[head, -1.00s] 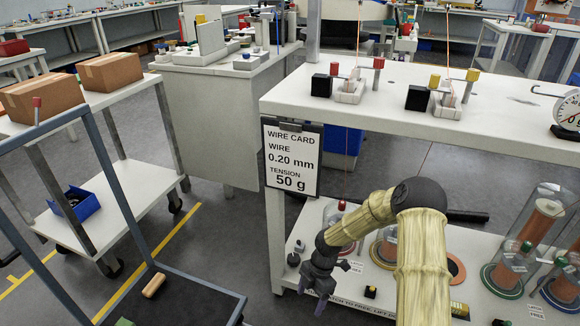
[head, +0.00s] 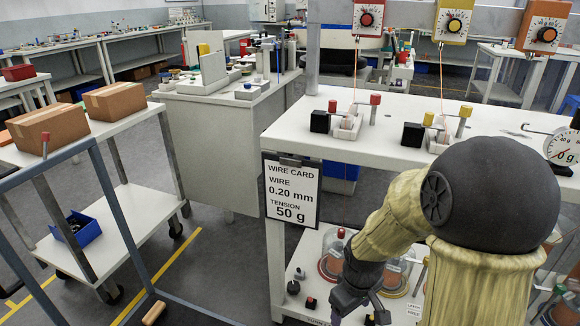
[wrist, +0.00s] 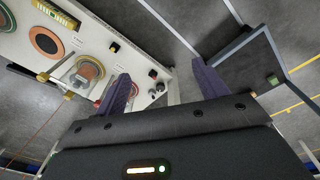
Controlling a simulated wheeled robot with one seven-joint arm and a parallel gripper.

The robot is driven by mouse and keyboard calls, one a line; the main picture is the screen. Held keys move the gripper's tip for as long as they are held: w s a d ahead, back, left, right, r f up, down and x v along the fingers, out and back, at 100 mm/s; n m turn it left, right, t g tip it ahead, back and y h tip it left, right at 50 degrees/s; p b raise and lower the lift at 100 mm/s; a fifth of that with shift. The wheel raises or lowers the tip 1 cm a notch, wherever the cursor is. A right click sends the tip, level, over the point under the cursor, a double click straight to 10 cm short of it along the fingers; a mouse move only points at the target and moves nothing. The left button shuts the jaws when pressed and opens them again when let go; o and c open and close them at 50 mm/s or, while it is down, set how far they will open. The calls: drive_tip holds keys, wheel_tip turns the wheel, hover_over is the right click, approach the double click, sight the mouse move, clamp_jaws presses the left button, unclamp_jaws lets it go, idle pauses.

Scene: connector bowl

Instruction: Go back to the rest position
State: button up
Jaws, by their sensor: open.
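My gripper (head: 360,310) hangs at the end of my arm in front of the bench's lower shelf in the head view, at the bottom edge of the picture. In the wrist view my gripper (wrist: 163,85) shows two purple fingers spread well apart, with nothing between them. The lower shelf and the grey floor lie beyond the fingers. My bent arm, in a pale ribbed cover, fills the lower right of the head view and hides part of the bench.
The white bench (head: 385,150) carries wire posts and a dial gauge (head: 563,148). A wire card (head: 291,190) hangs at its left corner. Spools (head: 332,262) stand on its lower shelf. A cart (head: 130,105) with cardboard boxes stands left. Open floor (head: 225,255) lies between.

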drive_tip(key=s+d+r+m+t+p, duration=0.2)
drive_tip(key=s+r+m, duration=0.4)
drive_tip(key=r+m, duration=0.1)
wheel_tip(320, 180, up, 37)
drive_tip(key=p, duration=3.7)
drive_tip(key=shift+w+a, duration=0.25)
drive_tip(key=shift+w, duration=0.05)
